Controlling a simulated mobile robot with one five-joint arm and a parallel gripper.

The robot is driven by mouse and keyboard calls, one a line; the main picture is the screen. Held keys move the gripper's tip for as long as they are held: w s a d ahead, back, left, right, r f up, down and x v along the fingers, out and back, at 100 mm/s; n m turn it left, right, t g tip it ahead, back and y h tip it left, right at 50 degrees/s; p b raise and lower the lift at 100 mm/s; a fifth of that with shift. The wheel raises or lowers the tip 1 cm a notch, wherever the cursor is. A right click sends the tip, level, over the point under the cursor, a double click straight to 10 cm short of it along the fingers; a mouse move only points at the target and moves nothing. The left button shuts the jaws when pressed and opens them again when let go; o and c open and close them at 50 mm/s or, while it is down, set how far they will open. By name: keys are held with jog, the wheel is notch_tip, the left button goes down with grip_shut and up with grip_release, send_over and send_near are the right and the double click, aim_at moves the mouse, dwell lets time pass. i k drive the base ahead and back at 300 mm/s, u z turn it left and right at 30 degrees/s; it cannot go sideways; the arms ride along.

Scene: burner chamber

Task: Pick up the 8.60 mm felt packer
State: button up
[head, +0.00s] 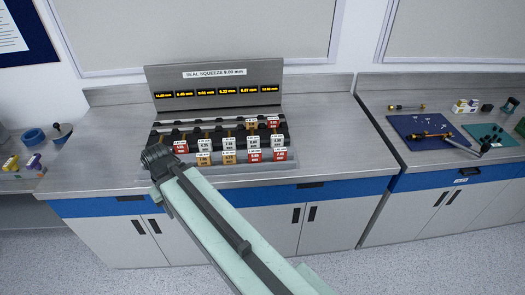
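Several small packers with white, yellow and red number tags sit in a stepped rack (310,160) on the grey bench. The tag numbers are too small to read surely, so I cannot tell which is the 8.60 mm felt packer. Red-tagged packers include one at the left (180,147), one at the upper right (273,122) and two in the front row. Yellow-tagged ones include a front one (203,159). My gripper (160,158) is at the rack's front left corner, apparently above or in front of it. Its fingers cannot be made out, and nothing held shows.
The right bench holds a blue mat (410,126) with brass parts and a green mat (485,139). Bench top right of the rack is clear.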

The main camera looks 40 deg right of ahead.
aim_at(254, 142)
jog(key=z, duration=2.55)
jog(key=k, duration=1.55)
jog(key=u, duration=1)
jog(key=i, duration=1.05)
jog(key=z, duration=0.05)
